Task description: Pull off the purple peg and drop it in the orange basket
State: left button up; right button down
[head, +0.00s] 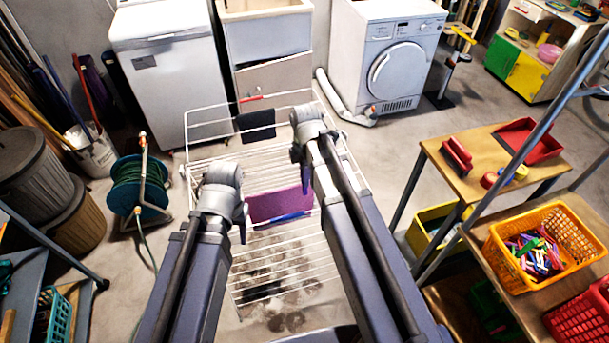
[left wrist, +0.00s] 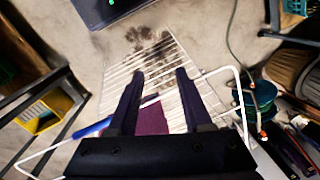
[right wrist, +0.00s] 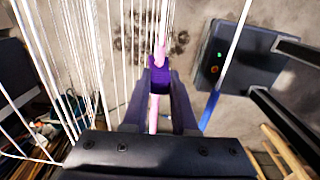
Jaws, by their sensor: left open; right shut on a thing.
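The purple peg (right wrist: 160,76) sits between the fingertips of my right gripper (right wrist: 160,88), which is shut on it. A pink-purple cloth edge runs past the peg in the right wrist view; whether the peg still clips it I cannot tell. In the head view the cloth (head: 278,205) hangs on the white drying rack (head: 190,165), and my right gripper (head: 304,178) is at its upper right. My left gripper (left wrist: 160,75) is open and empty, near the cloth's left side. The orange basket (head: 568,262) stands on a shelf at the right, holding several coloured pegs.
A black cloth (head: 256,125) and a red peg (head: 252,98) are on the rack's far part. A wooden table (head: 462,185) with red items stands at right; a red basket (head: 580,325) is near the orange one. A hose reel (head: 135,185) stands left.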

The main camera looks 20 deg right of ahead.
jog(key=shift+r+p, duration=2.9)
jog(key=shift+r, duration=0.1)
